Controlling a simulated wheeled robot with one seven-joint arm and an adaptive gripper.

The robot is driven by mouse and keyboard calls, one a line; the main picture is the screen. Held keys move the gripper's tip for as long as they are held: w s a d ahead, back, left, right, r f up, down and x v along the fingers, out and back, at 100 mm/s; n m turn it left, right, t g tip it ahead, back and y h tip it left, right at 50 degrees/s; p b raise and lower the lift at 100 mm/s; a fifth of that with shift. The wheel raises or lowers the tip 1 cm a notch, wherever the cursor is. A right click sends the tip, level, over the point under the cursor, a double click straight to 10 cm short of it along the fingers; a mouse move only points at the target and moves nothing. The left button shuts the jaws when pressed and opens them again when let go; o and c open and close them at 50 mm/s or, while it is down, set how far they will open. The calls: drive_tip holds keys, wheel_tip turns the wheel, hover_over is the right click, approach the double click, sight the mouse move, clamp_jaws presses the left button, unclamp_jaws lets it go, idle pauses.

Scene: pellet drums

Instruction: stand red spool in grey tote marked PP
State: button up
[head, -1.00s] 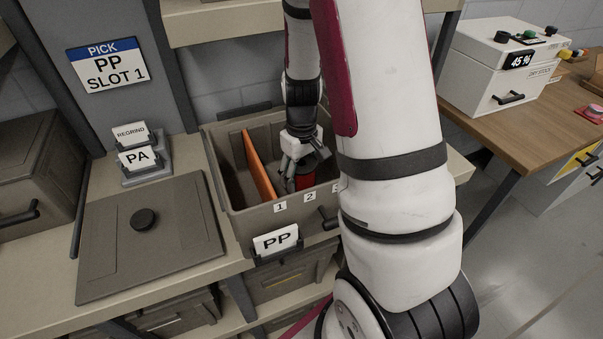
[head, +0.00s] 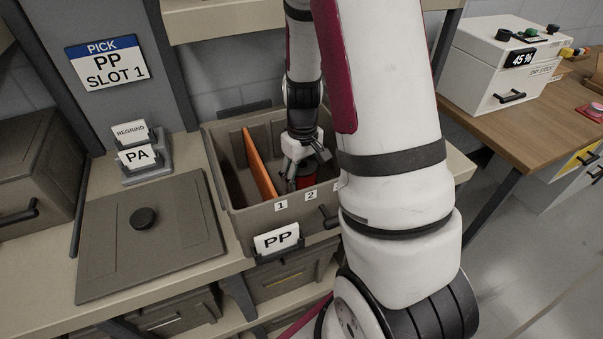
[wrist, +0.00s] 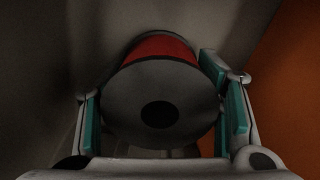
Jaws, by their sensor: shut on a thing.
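The grey tote (head: 243,218) with the PP card (head: 276,239) on its front stands open on the bench. The red spool (head: 306,181) is inside it, right of the orange divider (head: 258,163), near the slot labels 1 and 2. My gripper (head: 299,171) reaches down into the tote and is shut on the spool. In the wrist view the spool (wrist: 158,105) shows its dark round flange with a centre hole and a red band behind, between the two teal finger pads. Whether the spool's base touches the tote floor is hidden.
The tote's lid (head: 150,235) lies flat on the bench to the left. A card holder with REGRIND and PA cards (head: 136,157) stands behind it. The orange divider (wrist: 285,95) is close to one finger in the wrist view. My arm hides the tote's right side.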

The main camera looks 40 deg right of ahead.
sight(302, 162)
drive_tip(key=shift+f+b, duration=0.3)
drive_tip(key=shift+f, duration=0.45)
drive_tip(key=o, duration=1.4)
drive_tip(key=shift+c, duration=0.2)
drive_tip(key=shift+r+p, duration=1.6)
drive_tip(key=shift+r, duration=1.45)
wheel_tip(302, 162, up, 12)
drive_tip(key=p, duration=0.4)
